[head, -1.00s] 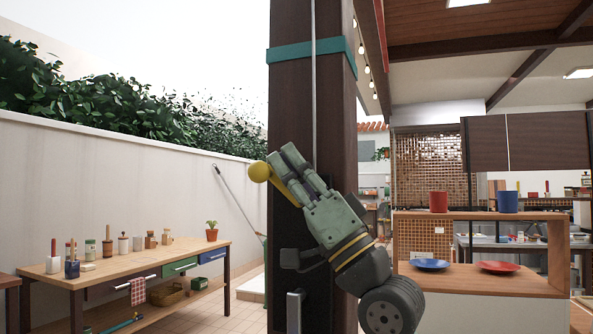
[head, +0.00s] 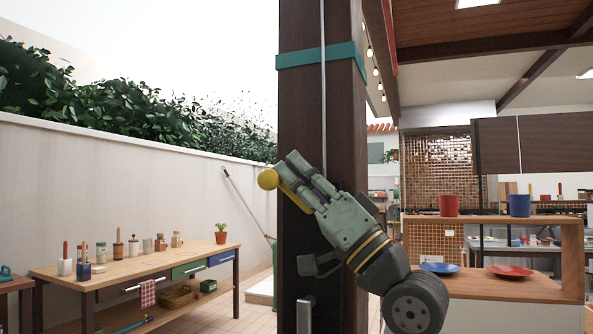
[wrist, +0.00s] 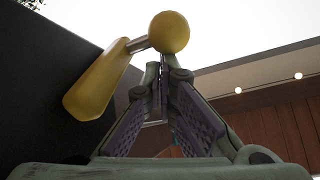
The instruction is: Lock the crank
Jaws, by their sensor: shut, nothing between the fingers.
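The crank has a yellow ball knob (head: 268,179) and a yellow arm (head: 294,200), on the left side of the dark wooden post (head: 345,110). My gripper (head: 292,160) is shut and empty, angled up and left in front of the post, its tips close beside the knob. The wrist view shows the knob (wrist: 169,32) just beyond the closed tips (wrist: 163,72) and the crank arm (wrist: 97,85) to their left. I cannot tell whether they touch. A dark lever-like part (head: 318,264) sits lower on the post; my gripper hides part of the crank's mounting.
A wooden workbench (head: 150,262) with jars and a potted plant stands at the left. A counter (head: 500,290) with red and blue mugs and plates is at the right. A grey metal handle (head: 304,313) is low on the post. Open floor shows left of the post.

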